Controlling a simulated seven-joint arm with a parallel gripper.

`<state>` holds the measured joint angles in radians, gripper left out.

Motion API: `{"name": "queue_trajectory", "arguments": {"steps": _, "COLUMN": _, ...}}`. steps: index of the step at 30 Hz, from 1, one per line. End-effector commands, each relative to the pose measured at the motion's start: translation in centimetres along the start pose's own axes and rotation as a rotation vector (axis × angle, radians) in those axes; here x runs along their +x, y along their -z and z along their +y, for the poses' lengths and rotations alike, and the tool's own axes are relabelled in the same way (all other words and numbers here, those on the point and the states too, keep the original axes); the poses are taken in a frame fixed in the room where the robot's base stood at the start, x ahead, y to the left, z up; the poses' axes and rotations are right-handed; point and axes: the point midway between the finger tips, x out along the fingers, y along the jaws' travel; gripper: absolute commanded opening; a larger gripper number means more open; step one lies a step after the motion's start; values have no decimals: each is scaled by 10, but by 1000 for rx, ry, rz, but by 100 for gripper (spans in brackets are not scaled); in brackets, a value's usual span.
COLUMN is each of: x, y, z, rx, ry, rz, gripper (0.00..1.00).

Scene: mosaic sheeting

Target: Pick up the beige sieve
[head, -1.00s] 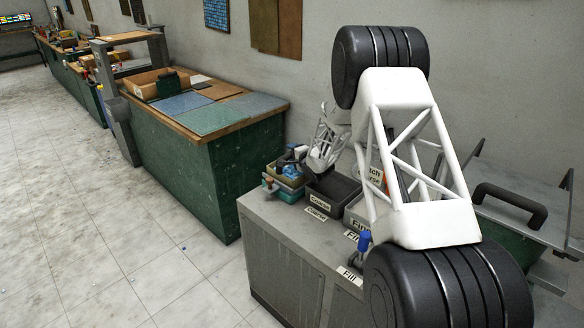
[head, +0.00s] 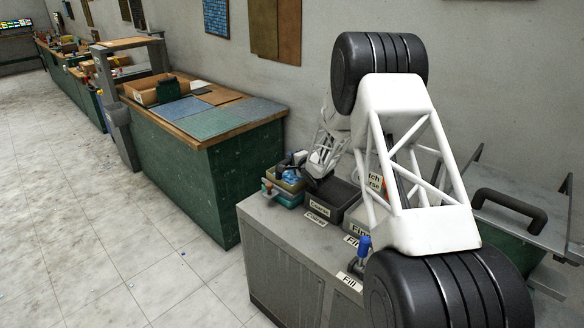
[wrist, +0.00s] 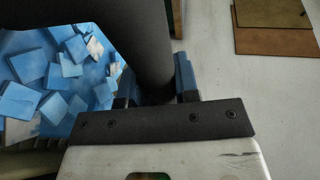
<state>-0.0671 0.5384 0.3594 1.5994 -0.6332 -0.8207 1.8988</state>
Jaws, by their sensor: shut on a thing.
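My gripper (wrist: 156,88) is at the lower middle of the wrist view, its two fingers apart with dark grey material between and beyond them. It is shut on this dark thing, which I cannot identify from the picture. Whether the upper tray is the beige sieve is not clear. My gripper's end is beside this stack, partly hidden by my arm. Blue tiles (wrist: 68,68) lie in a container left of the fingers.
A dark bin (head: 333,205) labelled Coarse stands right of the stack on the grey cabinet (head: 285,245). A blue-handled tool (head: 364,245) is at the front edge. A green bench (head: 225,170) stands to the left, with open floor before it.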

Motion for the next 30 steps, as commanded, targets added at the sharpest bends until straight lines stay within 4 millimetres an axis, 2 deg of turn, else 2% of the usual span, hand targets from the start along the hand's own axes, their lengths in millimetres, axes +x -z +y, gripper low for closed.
{"name": "queue_trajectory", "arguments": {"steps": 8, "x": -2, "y": 1, "z": -14, "rx": -1, "ry": 2, "rz": 1, "gripper": 0}}
{"name": "queue_trajectory", "arguments": {"steps": 24, "x": -16, "y": 4, "z": -85, "rx": -1, "ry": 2, "rz": 0, "gripper": 0}}
{"name": "queue_trajectory", "arguments": {"steps": 30, "x": -19, "y": 4, "z": -98, "rx": -1, "ry": 2, "rz": 0, "gripper": 0}}
